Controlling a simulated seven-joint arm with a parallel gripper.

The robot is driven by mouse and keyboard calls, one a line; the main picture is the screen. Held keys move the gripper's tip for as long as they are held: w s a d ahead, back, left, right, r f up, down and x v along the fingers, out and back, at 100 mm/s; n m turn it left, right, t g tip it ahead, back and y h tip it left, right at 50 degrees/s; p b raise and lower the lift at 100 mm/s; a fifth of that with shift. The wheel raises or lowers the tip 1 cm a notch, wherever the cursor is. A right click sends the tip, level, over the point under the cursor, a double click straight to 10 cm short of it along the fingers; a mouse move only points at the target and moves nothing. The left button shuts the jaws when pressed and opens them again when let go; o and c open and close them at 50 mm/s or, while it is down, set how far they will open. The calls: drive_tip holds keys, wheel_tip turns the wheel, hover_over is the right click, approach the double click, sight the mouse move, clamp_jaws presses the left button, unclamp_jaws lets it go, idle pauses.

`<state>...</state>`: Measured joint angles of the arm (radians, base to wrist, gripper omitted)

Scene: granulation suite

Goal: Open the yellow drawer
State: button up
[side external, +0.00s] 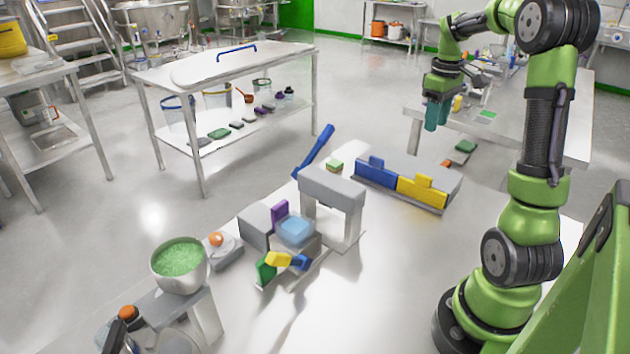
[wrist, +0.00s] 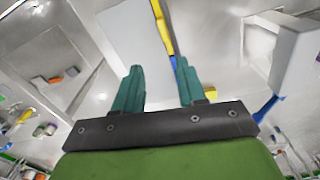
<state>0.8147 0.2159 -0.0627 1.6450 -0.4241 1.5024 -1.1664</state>
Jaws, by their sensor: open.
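A low grey drawer box (side external: 437,168) stands on the white table. It has a blue drawer front (side external: 375,172) at its left and a yellow drawer front (side external: 421,191) at its right, each with a raised tab. Both fronts look flush with the box. My gripper (side external: 433,127) hangs above and beyond the box, with teal fingers pointing down. The wrist view shows my gripper (wrist: 158,85) open and empty, its fingers apart. There the yellow drawer (wrist: 162,27) is a narrow strip ahead of the fingers, and the blue drawer (wrist: 173,62) is partly hidden by the right finger.
A grey arch (side external: 332,187) stands left of the box, with a blue bar (side external: 317,148) behind it. Colored blocks, a bluish cube (side external: 294,230) and a bowl of green granules (side external: 179,259) are farther left. The table in front of the drawers is clear.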

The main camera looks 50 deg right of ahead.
sight(424, 176)
drive_tip(key=shift+n, duration=0.9)
drive_tip(key=f, duration=1.6)
drive_tip(key=shift+a+f, duration=0.1)
drive_tip(key=shift+a, duration=0.15)
clamp_jaws()
